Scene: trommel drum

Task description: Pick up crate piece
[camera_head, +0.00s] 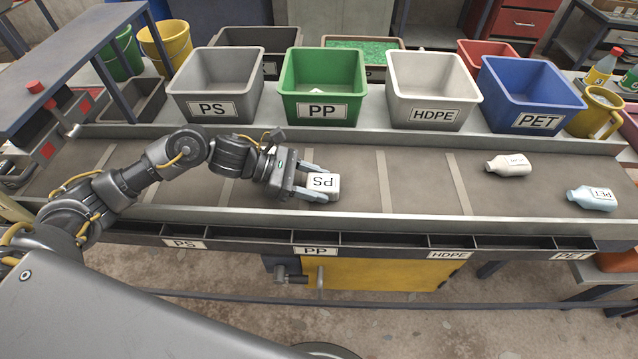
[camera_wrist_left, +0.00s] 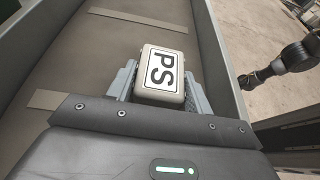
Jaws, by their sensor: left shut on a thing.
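The crate piece (camera_head: 323,186) is a small off-white block with a PS label, on the conveyor belt left of its middle. My left gripper (camera_head: 312,187) is shut on it, with a finger on each side. In the left wrist view the crate piece (camera_wrist_left: 161,75) sits between the two grey fingers, label facing the camera. Its underside is hidden, so I cannot tell whether it touches the belt. In the left wrist view a dark arm end, seemingly my right gripper (camera_wrist_left: 246,80), hangs off to the right; its jaws are too small to read.
Behind the belt stand a grey PS bin (camera_head: 216,84), a green PP bin (camera_head: 322,85), a light HDPE bin (camera_head: 433,90) and a blue PET bin (camera_head: 531,95). A cream bottle (camera_head: 508,165) and a pale blue PET bottle (camera_head: 592,198) lie at right. The belt's middle is clear.

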